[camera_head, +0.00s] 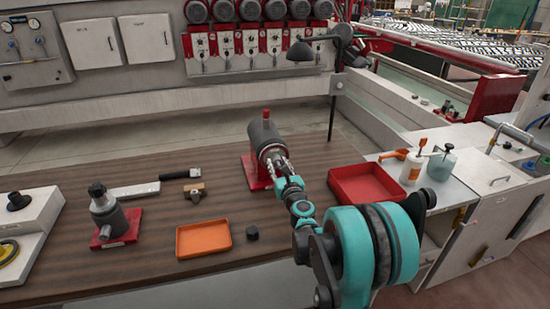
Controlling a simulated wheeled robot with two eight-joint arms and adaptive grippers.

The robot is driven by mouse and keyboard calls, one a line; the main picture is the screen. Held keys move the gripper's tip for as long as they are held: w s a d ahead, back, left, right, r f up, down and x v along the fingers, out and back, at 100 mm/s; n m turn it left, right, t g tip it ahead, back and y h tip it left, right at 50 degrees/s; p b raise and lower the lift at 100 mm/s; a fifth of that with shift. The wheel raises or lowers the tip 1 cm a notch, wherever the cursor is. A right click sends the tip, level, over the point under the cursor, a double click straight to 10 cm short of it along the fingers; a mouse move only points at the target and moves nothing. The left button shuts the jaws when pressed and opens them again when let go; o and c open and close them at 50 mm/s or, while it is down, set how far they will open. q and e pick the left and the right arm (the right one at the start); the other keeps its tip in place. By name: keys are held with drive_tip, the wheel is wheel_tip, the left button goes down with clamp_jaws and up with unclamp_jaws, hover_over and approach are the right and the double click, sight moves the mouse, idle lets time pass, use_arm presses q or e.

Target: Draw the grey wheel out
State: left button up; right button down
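A dark grey cylindrical unit (263,130) on a red base stands on the brown bench, with a small red knob on top. My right gripper (275,163) is at its near round end, its fingers close to or touching that end. The gripper is small here and overlaps the end face, so I cannot tell whether its fingers are closed on anything. I cannot pick out a separate grey wheel; it may be hidden by the gripper. My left gripper is not in view.
A red tray (367,184) is right of the unit. An orange tray (203,239), a small black cylinder (252,233) and a grey device on a red plate (110,217) are to the left. A white bottle (412,167) stands at right. The bench (160,271) is clear in front.

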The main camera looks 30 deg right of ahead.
drive_tip(key=shift+s+a, duration=0.2)
drive_tip(key=shift+s, duration=0.5)
idle(0.5)
drive_tip(key=v, duration=0.8)
idle(0.9)
drive_tip(key=shift+s, duration=0.15)
drive_tip(key=v, duration=1)
